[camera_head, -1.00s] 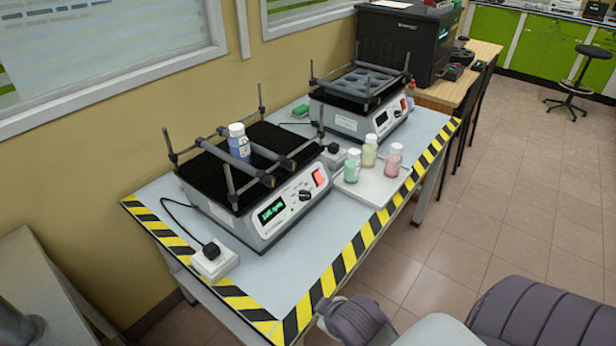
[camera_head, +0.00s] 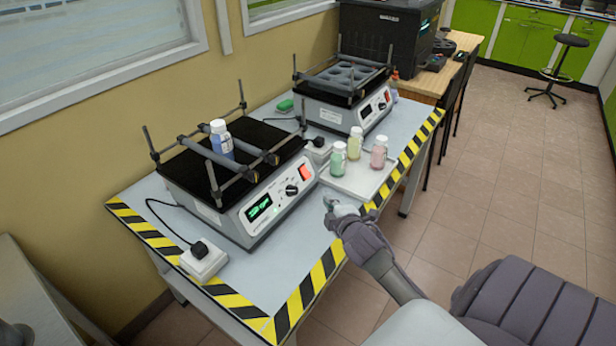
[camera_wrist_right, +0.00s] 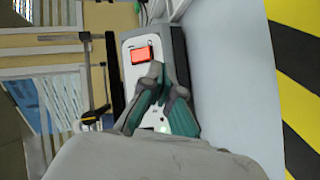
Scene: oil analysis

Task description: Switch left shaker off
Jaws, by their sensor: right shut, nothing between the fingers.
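The left shaker (camera_head: 225,215) stands on the table with its green display (camera_head: 259,207) lit. Its red switch (camera_head: 306,173) is at the right end of the front panel, beside a black knob (camera_head: 291,189). A blue-labelled bottle (camera_head: 221,140) sits between the bars on its black platform. My right gripper (camera_head: 329,200) is shut and empty, in front of the panel's right end and apart from the switch. In the right wrist view its fingertips (camera_wrist_right: 154,76) appear just below the red switch (camera_wrist_right: 142,55), partly covering the panel.
A second shaker (camera_head: 340,114) stands behind. Three small bottles, green (camera_head: 338,158), yellow (camera_head: 355,144) and pink (camera_head: 379,152), stand on a white plate (camera_head: 350,184) near my right gripper. A white power socket (camera_head: 204,264) lies left. The table's front strip is clear.

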